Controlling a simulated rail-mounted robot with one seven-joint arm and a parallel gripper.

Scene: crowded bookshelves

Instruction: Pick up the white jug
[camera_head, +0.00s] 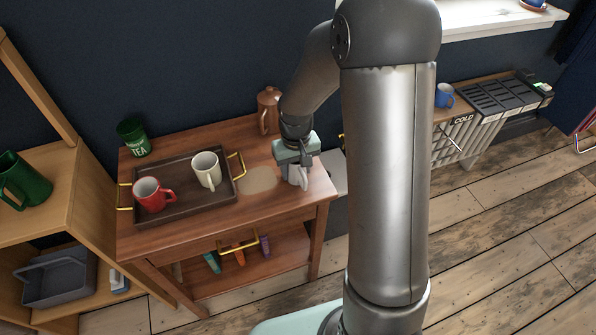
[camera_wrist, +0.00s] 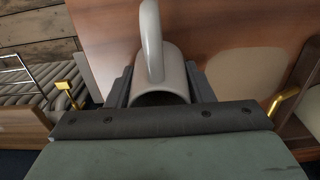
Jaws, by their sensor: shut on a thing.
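The white jug (camera_head: 297,175) is at the right end of the wooden table, mostly hidden below my gripper (camera_head: 296,162) in the head view. In the wrist view the white jug (camera_wrist: 163,72) lies between the two dark fingers of my gripper (camera_wrist: 160,85), with its curved handle pointing toward the top of the picture. My gripper is shut on the jug from above, one finger on each side of its body. I cannot tell whether the jug's base touches the table.
A dark tray (camera_head: 182,208) with gold handles holds a red mug (camera_head: 149,195) and a cream mug (camera_head: 206,170). A green TEA tin (camera_head: 133,138) stands at the back left and a brown pot (camera_head: 268,110) at the back. A pale round patch (camera_head: 257,179) lies left of the jug.

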